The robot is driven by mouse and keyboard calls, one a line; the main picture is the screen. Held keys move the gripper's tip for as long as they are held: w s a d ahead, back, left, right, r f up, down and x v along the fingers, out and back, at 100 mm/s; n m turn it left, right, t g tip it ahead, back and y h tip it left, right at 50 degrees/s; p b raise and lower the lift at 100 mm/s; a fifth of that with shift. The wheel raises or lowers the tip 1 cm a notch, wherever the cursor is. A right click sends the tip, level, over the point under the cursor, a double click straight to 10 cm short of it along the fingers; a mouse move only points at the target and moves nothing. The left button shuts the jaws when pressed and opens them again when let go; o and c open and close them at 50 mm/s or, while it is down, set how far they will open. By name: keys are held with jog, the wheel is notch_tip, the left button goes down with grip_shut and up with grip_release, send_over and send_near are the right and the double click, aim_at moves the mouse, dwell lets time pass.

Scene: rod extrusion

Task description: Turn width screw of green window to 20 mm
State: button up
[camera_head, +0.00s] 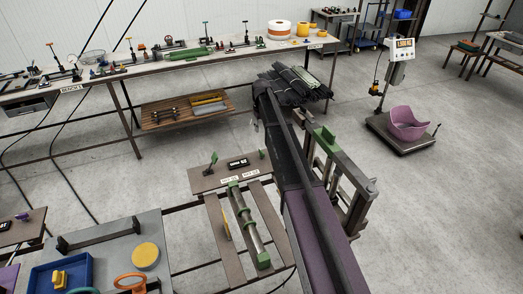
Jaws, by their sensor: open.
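Which part is the green window's width screw I cannot tell at this size. Behind the rack, a brown panel (204,181) carries a green-handled lever (211,160), a small black display (238,164) and white labels too small to read. I cannot make out my gripper in this view.
A long purple and black beam (318,225) crosses the centre and hides part of the frame. Dark bundled pieces (300,82) lie beyond it. A long bench (130,75) with tools stands behind. A scale (405,135) holds a purple bin (407,122).

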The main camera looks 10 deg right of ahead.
aim_at(261, 151)
jog(key=shift+f, duration=0.15)
notch_tip(261, 151, down, 14)
jog(key=b, duration=1.3)
jog(key=shift+r+b, duration=0.25)
jog(key=shift+b, duration=0.15)
dwell(0.4)
grip_shut()
jog(key=shift+a, duration=0.1)
